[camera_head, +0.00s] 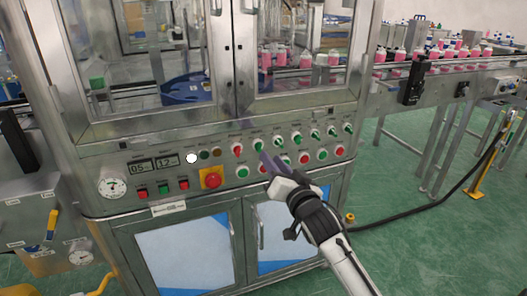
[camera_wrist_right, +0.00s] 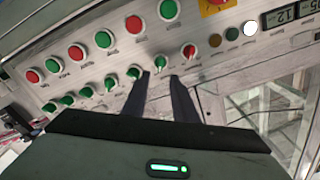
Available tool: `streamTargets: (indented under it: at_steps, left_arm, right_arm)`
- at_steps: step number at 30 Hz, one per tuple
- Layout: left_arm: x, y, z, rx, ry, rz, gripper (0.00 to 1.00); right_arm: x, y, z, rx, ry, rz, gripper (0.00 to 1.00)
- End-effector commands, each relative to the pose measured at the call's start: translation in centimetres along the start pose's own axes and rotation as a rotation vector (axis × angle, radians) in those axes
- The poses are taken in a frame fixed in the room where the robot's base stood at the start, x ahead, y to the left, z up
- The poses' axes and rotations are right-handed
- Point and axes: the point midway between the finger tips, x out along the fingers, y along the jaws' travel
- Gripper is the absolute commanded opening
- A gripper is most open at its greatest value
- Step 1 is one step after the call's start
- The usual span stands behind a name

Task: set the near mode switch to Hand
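A row of rotary switches runs along the top of the control panel (camera_head: 222,178). It starts with a red-handled switch (camera_head: 238,149) at the left, followed by several green-handled ones, such as the first green switch (camera_head: 258,144). The labels are too small to read, so I cannot tell which one is the near mode switch. My right gripper (camera_head: 272,158) is in front of this row. In the right wrist view, which shows the panel inverted, its two fingers (camera_wrist_right: 160,78) are apart, with the first green switch (camera_wrist_right: 162,62) between their tips. Contact cannot be judged. My left gripper is not in view.
Below the switches are round red and green push buttons and a red emergency stop (camera_head: 211,178) on yellow. Glass doors stand above the panel. Green floor (camera_head: 440,230) is open at the right.

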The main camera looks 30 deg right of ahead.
Motion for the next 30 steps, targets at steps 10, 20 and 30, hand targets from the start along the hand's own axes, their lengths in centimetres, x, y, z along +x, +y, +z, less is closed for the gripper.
streamTargets:
  at_steps: [10, 20, 30]
  left_arm:
    - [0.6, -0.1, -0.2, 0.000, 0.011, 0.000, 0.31]
    - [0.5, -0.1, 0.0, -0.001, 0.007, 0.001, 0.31]
    - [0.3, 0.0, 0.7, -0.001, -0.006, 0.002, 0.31]
  right_arm:
    - [5.9, 0.0, 0.1, -0.002, -0.001, -0.001, 0.26]
    - [7.0, 0.0, 0.1, -0.002, -0.003, 0.000, 0.26]
    - [7.0, 0.0, 0.2, -0.002, -0.003, 0.000, 0.00]
